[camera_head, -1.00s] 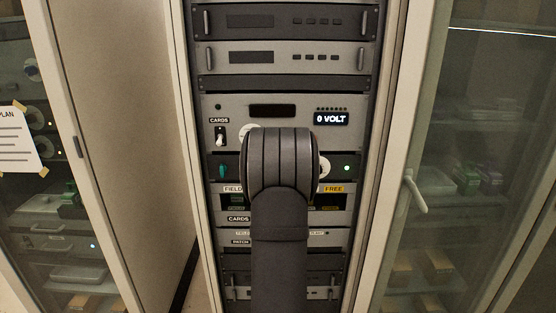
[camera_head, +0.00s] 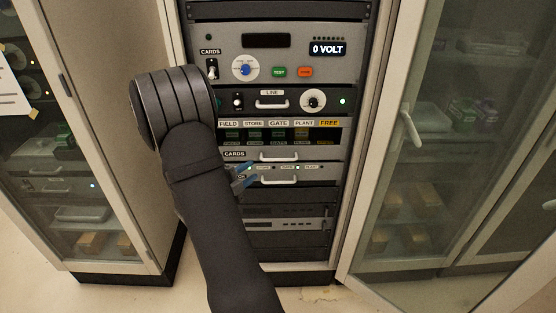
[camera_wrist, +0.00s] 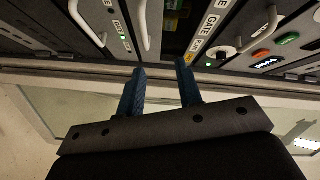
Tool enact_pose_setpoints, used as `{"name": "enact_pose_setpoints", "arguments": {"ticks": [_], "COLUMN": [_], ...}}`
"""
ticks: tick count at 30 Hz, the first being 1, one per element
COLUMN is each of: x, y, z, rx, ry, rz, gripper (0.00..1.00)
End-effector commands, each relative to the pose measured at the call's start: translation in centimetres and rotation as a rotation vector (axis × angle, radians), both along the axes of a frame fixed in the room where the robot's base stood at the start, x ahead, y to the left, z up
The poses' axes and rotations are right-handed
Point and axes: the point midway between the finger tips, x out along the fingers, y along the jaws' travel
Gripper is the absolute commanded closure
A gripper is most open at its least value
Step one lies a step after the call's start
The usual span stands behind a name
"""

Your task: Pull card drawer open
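The card drawer is the grey strip labelled CARDS (camera_head: 234,154), low in the rack, with a pale bar handle (camera_head: 279,157). It looks flush with the rack front. My gripper (camera_head: 245,176) is open and empty at the rack's left side, its blue fingertips left of the handles, near the patch drawer's front. In the wrist view, the card drawer's handle (camera_wrist: 145,25) lies beyond the open fingers (camera_wrist: 160,80), apart from them and roughly in line with the gap. My arm covers the rack's lower left.
Close below is the patch drawer with its own handle (camera_head: 278,182). Above are a card bay with FIELD to FREE labels (camera_head: 280,123) and the LINE unit's handle (camera_head: 272,105). An open-standing cabinet door (camera_head: 405,130) is at right. The floor in front is clear.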

Motion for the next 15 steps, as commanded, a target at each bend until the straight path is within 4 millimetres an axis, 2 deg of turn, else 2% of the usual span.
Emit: {"name": "enact_pose_setpoints", "arguments": {"ticks": [1, 3, 7, 11, 15], "x": [-0.3, -0.7, -1.1, -0.8, 0.5], "y": [1.1, 2.0, 2.9, 2.6, 1.1], "z": [-0.3, -0.7, -1.1, -1.3, -1.6], "rx": [0.059, 0.126, 0.193, 0.208, 0.205], "ry": [-0.021, -0.044, -0.065, -0.07, -0.068], "rz": [-0.023, -0.059, -0.096, -0.107, -0.109], "gripper": [0.67, 0.67, 0.67, 0.67, 0.67]}}
